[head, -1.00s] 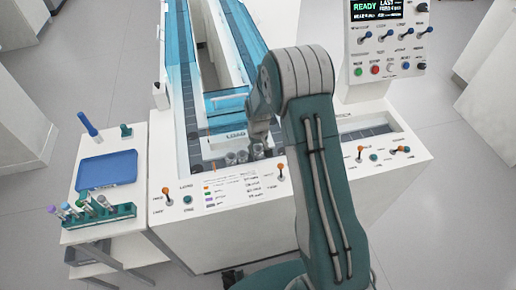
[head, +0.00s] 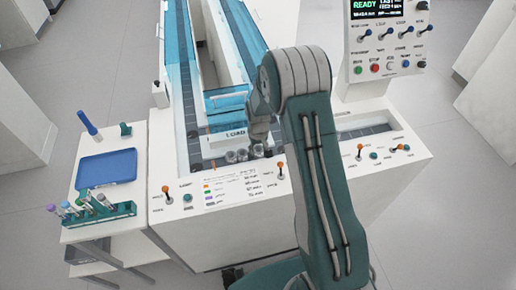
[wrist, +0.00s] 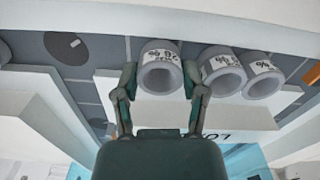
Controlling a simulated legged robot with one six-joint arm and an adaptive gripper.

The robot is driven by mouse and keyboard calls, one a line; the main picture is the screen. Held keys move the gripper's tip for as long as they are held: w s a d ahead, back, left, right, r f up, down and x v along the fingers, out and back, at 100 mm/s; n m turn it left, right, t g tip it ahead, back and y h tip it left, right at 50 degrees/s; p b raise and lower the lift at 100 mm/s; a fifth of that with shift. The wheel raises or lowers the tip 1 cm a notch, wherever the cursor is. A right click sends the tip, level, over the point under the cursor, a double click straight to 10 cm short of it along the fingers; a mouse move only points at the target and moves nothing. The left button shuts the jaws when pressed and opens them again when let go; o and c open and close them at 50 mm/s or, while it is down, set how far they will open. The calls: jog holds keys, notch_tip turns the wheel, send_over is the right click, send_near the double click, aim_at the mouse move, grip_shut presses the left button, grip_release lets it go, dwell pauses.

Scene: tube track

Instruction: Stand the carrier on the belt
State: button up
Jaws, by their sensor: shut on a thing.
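My gripper (wrist: 161,80) is shut on a grey ring-shaped carrier (wrist: 160,70) with a white printed label, one finger on each side. Its open end faces the wrist camera. In the head view my gripper (head: 262,134) is at the loading end of the machine, with the held carrier (head: 258,150) below it. Two similar carriers (wrist: 222,71) (wrist: 262,74) stand beside it, apart from it. The grey tiled belt (wrist: 105,70) shows behind them. I cannot tell whether the held carrier touches the belt.
A white LOAD sign (head: 230,137) is close to my gripper. A dark round disc (wrist: 70,47) lies on the grey surface. A side table holds a blue tray (head: 107,168) and a green tube rack (head: 122,210). A control panel (head: 388,40) stands at right.

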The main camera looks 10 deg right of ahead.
jog(key=o, duration=0.9)
jog(key=shift+r, duration=0.1)
notch_tip(320, 180, up, 12)
jog(key=shift+f, duration=0.15)
dwell(0.8)
